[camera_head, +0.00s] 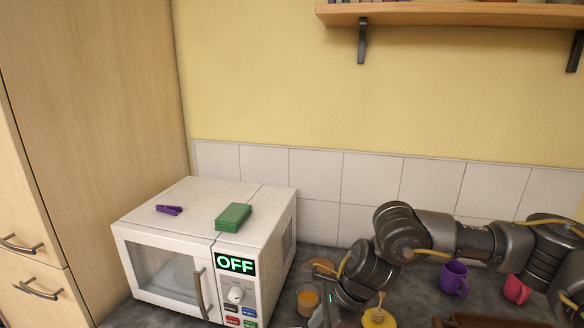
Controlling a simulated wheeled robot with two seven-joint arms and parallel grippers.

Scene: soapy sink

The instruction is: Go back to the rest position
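My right arm reaches in from the right edge above the counter, with its elbow raised and its wrist bent down. The end of the wrist, by my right gripper (332,312), is at the bottom edge of the view. Its fingertips do not show, so I cannot tell whether it is open or shut or holds anything. My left arm and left gripper are not in view.
An orange cup (308,301), yellow item (378,319), purple mug (453,278) and pink mug (516,289) surround my arm. A shelf (450,14) hangs above.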

